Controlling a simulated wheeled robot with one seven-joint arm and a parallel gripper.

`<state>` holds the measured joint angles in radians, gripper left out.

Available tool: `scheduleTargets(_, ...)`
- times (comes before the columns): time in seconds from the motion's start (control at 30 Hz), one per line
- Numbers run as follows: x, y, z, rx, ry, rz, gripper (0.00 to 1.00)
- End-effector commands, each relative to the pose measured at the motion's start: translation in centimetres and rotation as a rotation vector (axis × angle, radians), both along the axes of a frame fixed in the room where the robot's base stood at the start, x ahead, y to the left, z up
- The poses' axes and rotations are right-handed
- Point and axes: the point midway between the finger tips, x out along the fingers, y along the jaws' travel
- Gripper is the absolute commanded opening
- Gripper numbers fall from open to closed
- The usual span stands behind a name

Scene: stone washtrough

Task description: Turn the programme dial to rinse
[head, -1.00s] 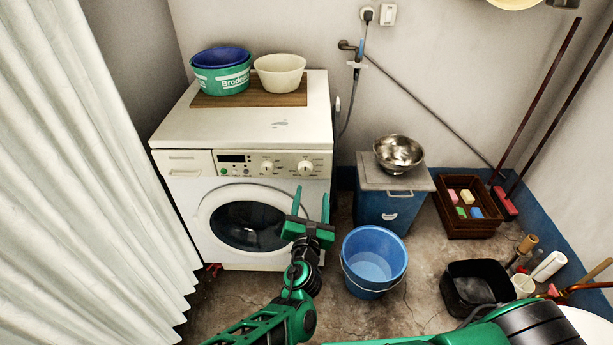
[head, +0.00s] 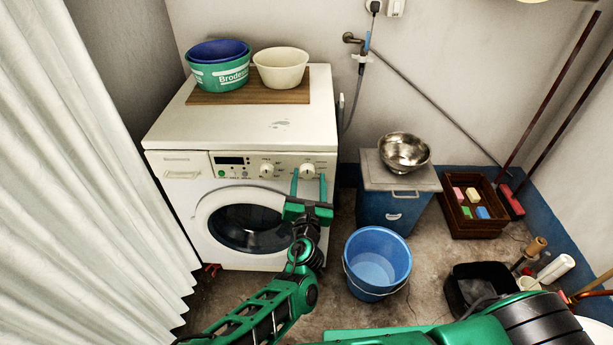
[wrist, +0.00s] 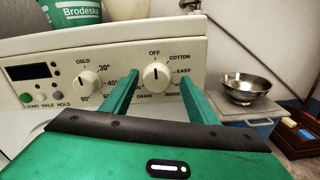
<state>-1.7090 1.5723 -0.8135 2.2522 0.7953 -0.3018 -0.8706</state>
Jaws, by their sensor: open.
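The programme dial (wrist: 155,75) is the right-hand round white knob on the washing machine's panel. In the wrist view its mark points up at OFF; COTTON and EASY are to its right, and DRAIN is below left. The dial also shows in the head view (head: 307,170). My gripper (wrist: 160,76) is open and empty, its fingers to the left and right of the dial in view. I cannot tell whether the tips reach around the knob or stop short of it.
A temperature knob (wrist: 90,83) is left of the dial, with a display (wrist: 28,72) and buttons further left. The washing machine (head: 260,125) carries basins on a board. A blue bucket (head: 376,262) and a blue bin (head: 390,211) with a steel bowl stand to the right.

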Motion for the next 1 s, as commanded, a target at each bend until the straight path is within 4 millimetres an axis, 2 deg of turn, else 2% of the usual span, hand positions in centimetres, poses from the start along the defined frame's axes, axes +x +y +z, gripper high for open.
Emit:
scheduleTargets(0.3,-0.3,1.1,0.1,0.001,0.000,0.015,0.54)
scheduleTargets(0.47,-0.4,1.4,0.0,0.001,0.000,0.018,0.15)
scheduleTargets(0.5,-0.4,1.4,0.1,0.001,0.000,0.018,0.12)
scheduleTargets(0.77,-0.4,1.4,0.1,0.021,0.000,0.020,0.13)
scheduleTargets(1.0,-0.4,1.4,0.0,0.127,-0.004,0.018,0.13)
